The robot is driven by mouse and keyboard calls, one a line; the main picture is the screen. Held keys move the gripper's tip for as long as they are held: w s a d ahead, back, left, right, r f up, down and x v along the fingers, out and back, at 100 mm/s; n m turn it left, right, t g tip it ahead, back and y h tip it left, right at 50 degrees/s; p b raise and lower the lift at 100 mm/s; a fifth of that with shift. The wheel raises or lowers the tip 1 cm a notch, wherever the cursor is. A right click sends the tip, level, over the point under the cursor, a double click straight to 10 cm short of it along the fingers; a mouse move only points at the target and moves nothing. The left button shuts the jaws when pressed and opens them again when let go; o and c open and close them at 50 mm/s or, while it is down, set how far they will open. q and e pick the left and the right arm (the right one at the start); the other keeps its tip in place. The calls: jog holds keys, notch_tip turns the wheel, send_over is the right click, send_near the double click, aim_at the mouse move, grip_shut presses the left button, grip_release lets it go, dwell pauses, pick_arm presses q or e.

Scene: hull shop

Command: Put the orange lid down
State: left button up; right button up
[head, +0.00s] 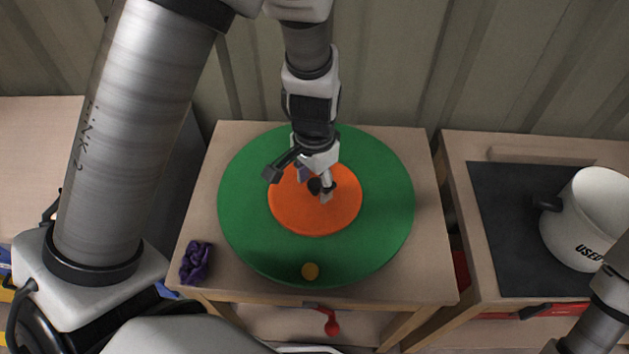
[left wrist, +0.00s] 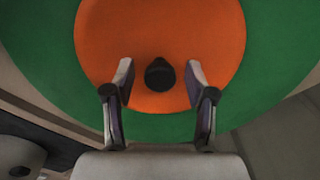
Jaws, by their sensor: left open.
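The orange lid (head: 300,216) is a flat disc with a small dark knob at its middle. It lies on a large round green disc (head: 245,215) on the wooden table. My left gripper (head: 298,186) is above the lid with its fingers apart. In the left wrist view the gripper (left wrist: 160,95) has one finger on each side of the dark knob (left wrist: 159,75), with a gap on both sides. The orange lid (left wrist: 110,35) fills the middle of that view. My right gripper is not in view.
A purple knotted thing (head: 195,262) lies at the table's front left corner. A white pot (head: 588,218) stands on a dark mat (head: 508,245) on the right bench.

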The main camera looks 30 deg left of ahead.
aim_at(315, 183)
pick_arm(q)
notch_tip(315, 183, up, 12)
jog(key=p, duration=0.2)
jog(key=shift+f, duration=0.2)
